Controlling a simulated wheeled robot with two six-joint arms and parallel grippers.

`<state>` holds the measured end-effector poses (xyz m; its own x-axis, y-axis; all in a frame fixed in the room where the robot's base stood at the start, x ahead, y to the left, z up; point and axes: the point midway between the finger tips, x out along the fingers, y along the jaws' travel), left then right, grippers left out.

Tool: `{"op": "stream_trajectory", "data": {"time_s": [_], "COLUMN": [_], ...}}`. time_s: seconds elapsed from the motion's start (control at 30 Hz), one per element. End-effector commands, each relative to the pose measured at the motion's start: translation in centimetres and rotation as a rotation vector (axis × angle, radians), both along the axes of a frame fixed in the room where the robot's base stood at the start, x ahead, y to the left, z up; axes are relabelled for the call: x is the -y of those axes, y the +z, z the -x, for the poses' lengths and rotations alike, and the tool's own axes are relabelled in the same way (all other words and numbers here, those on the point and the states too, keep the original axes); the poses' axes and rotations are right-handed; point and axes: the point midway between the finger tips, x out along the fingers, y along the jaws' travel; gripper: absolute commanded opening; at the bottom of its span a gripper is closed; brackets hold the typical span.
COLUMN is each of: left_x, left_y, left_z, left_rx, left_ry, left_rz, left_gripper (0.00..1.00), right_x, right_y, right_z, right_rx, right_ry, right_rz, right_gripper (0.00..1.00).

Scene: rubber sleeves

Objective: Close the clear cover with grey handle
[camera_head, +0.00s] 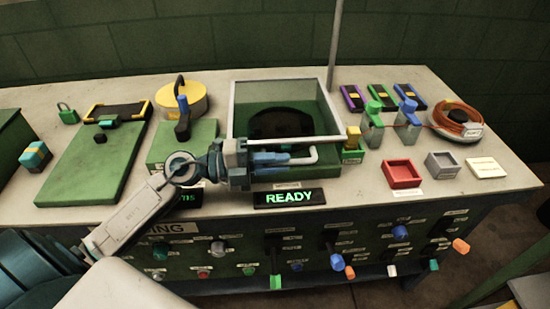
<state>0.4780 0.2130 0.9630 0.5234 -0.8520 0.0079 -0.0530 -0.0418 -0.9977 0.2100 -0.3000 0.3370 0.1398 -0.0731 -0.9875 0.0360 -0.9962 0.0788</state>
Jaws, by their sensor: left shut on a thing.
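The grey handle (312,156) is a bent bar at the cover's front. My left gripper (272,158) comes in from the left and is shut on the handle, hiding its left part. I cannot tell whether a gap is left between cover and box. My right gripper is not in view.
A lit READY sign (289,197) stands just in front of the box. A yellow-topped unit (181,98) is to the left, and a green board (88,160) is further left. Blue and green clamps, a red tray (402,175) and a cable coil (457,118) are to the right.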

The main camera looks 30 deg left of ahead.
Motion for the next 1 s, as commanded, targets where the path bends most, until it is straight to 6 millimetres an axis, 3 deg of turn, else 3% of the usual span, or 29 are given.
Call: {"op": "stream_trajectory", "data": {"time_s": [0.43,0.47,0.57,1.0], "left_x": [-0.04,-0.04,-0.05,-0.51], "left_y": [-1.02,-1.03,-0.99,-0.74], "left_z": [0.15,0.15,0.13,0.44], "left_rx": [-0.016,-0.016,-0.015,-0.008], "left_ry": [-0.002,-0.002,-0.002,-0.004], "left_rz": [-0.005,-0.005,-0.005,-0.005], "left_gripper": [0.0,0.17,0.34,0.34], "right_x": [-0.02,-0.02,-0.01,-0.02], "right_y": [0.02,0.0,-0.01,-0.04], "right_z": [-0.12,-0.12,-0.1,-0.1], "right_rx": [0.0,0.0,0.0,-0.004], "right_ry": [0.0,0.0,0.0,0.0], "right_rz": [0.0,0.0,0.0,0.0], "right_gripper": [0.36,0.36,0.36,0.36]}}
